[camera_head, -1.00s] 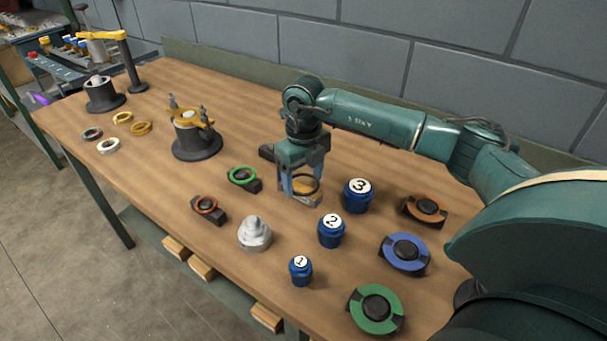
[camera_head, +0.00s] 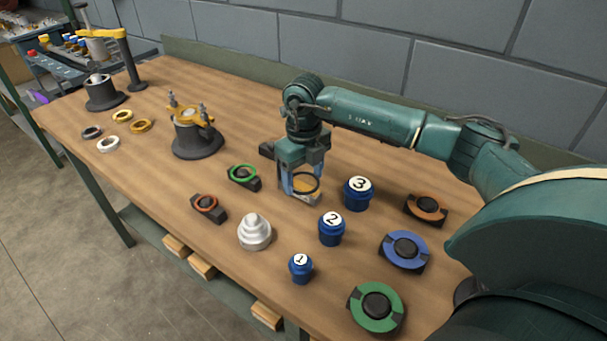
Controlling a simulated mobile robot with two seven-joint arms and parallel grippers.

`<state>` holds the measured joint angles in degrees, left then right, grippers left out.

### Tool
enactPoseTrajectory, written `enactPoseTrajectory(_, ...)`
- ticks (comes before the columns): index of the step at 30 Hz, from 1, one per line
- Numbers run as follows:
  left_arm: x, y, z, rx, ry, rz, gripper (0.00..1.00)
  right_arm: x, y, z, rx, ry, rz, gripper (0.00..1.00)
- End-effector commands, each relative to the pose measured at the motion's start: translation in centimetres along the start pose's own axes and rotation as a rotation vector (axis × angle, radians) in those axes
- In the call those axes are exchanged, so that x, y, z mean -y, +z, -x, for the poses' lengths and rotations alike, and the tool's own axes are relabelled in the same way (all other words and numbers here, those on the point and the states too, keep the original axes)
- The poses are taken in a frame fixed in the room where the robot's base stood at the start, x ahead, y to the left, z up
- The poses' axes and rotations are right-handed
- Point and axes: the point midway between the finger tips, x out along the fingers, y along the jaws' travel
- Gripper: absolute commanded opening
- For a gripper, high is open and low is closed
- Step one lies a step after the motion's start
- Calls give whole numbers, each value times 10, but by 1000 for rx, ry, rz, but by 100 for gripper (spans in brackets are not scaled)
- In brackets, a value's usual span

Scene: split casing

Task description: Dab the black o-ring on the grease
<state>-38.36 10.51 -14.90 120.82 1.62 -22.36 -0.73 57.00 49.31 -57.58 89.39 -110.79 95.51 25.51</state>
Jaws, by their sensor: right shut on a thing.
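My right gripper (camera_head: 300,186) points down over the middle of the table. It is shut on the black o-ring (camera_head: 318,182), which hangs upright between the fingers. Behind and just below the o-ring is the yellowish grease (camera_head: 305,187) in a small holder on the table. The o-ring overlaps the grease in this view; I cannot tell whether they touch. The fingers hide part of the grease holder. My left gripper is not in view.
A clamp fixture (camera_head: 192,135) stands farther back. Bare wood lies between.

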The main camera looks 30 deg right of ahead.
Motion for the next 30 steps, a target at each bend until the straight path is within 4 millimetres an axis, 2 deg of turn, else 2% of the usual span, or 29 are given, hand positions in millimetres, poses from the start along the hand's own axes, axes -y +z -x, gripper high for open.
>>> enactPoseTrajectory(30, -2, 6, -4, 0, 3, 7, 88, 0, 0, -10, 0, 0, 0, 42)
